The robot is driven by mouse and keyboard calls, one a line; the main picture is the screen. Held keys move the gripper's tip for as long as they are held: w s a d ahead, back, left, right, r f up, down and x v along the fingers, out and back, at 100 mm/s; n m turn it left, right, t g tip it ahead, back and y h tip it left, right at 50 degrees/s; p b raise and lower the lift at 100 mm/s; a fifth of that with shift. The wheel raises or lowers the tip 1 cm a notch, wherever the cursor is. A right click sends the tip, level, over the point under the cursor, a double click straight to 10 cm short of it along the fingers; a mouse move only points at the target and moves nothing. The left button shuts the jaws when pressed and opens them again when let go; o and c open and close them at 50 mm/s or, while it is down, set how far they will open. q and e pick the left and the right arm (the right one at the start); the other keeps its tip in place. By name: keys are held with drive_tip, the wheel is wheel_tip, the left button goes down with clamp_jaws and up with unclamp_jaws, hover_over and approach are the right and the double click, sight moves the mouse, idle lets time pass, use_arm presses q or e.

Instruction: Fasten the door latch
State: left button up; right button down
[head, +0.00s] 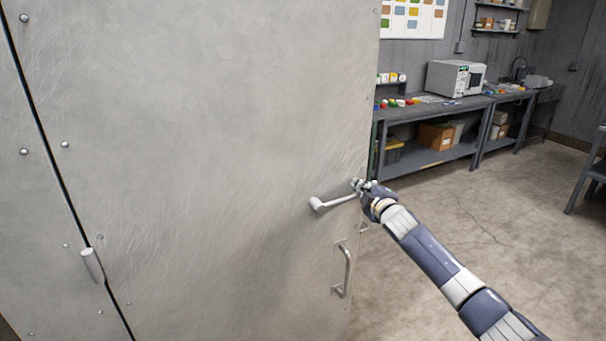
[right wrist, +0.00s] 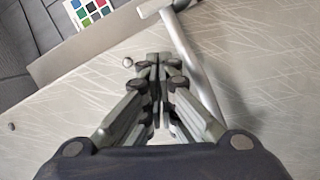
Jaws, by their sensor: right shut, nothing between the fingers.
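The grey metal door (head: 200,150) fills the left and middle of the head view. Its latch lever (head: 337,201) sits near the door's right edge and lies almost level, tilted slightly up to the right. My right gripper (head: 358,186) is shut and empty at the lever's right end, by the door edge. In the right wrist view the shut fingers (right wrist: 154,65) are beside the lever bar (right wrist: 190,60); I cannot tell whether they touch it. My left gripper is not in view.
A D-shaped pull handle (head: 346,270) is on the door below the lever. A hinge (head: 92,265) is at the door's left side. A workbench (head: 430,112) with a grey box-like device (head: 455,78) stands behind at right. The floor (head: 470,230) there is clear.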

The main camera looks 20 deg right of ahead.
drive_tip(key=shift+r+p, duration=0.5)
drive_tip(key=shift+r, duration=0.05)
wheel_tip(320, 180, up, 3)
drive_tip(key=p, duration=0.3)
drive_tip(key=shift+r, duration=0.2)
drive_tip(key=shift+s+f+b, duration=0.3)
drive_tip(key=shift+s+b, duration=0.1)
drive_tip(key=s+r+b, duration=0.2)
drive_tip(key=s+b, duration=0.1)
drive_tip(key=s, duration=0.5)
drive_tip(key=shift+s+d+r, duration=0.3)
drive_tip(key=shift+s+r, duration=0.1)
drive_tip(key=shift+f, duration=0.1)
